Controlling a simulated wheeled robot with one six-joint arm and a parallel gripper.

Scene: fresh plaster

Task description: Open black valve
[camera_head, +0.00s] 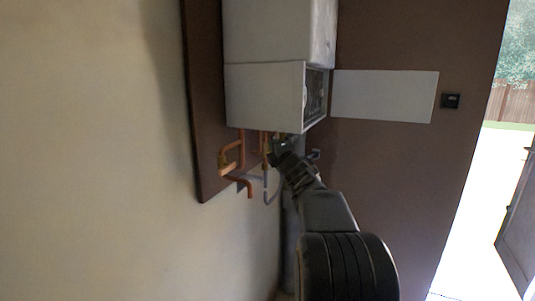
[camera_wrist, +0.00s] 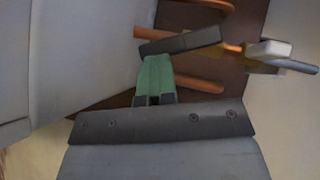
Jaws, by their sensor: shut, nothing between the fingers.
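My gripper (camera_head: 278,150) is up beneath the white boiler box (camera_head: 264,95), among the pipes, in the head view. In the wrist view its green fingers (camera_wrist: 155,62) are together, with nothing between them. A flat black bar (camera_wrist: 180,43), likely the black valve's handle, lies slightly tilted right at the fingertips. It overlaps them in the picture; I cannot tell whether they touch. A pale grey lever (camera_wrist: 268,50) sits to its right on an orange-brown pipe. In the head view my gripper hides the black valve.
Copper pipes (camera_head: 231,160) hang under the box, left of my gripper. A brown board (camera_head: 205,120) backs them against the beige wall. The box's white door (camera_head: 385,96) stands open to the right. A black switch (camera_head: 451,101) and an open doorway are further right.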

